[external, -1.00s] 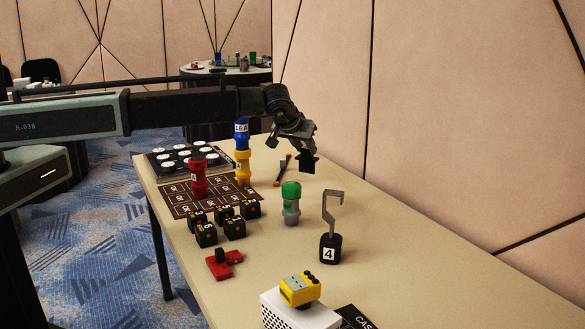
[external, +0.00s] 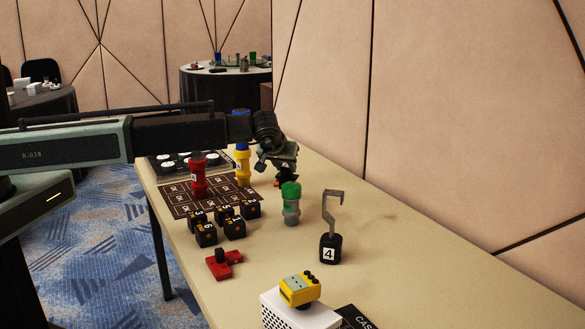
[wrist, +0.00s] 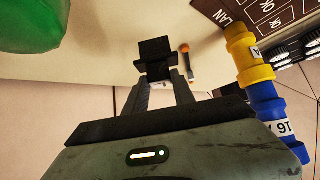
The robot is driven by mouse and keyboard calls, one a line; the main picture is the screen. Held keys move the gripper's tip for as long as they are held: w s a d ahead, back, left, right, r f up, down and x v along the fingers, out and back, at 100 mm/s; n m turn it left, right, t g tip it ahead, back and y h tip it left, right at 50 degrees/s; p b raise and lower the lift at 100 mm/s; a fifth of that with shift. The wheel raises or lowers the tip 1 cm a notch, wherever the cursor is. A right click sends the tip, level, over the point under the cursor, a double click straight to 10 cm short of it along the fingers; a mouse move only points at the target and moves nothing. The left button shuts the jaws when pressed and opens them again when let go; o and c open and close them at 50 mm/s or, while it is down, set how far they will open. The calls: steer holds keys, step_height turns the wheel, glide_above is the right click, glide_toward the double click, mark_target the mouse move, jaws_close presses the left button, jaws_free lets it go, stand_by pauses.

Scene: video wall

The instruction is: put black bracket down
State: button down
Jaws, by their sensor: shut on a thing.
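The black bracket (wrist: 155,49) is a dark, blocky piece held at the fingertips of my gripper (wrist: 161,79) in the wrist view. In the external view my gripper (external: 280,168) is low over the far part of the beige table, behind the green-capped grey bottle (external: 291,205).
An orange-tipped tool (wrist: 187,63) lies near the bracket. A hook on a black block (external: 330,248) stands nearer. Bare table lies right of the bottle.

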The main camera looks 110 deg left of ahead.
mark_target(286, 175)
step_height(286, 175, down, 4)
steer(key=shift+r+b, duration=0.25)
steer(key=shift+b, duration=1)
steer(key=shift+r, duration=0.2)
steer(key=shift+f, duration=0.15)
steer(key=c, duration=1.1)
jaws_free()
steer(key=shift+o, duration=0.2)
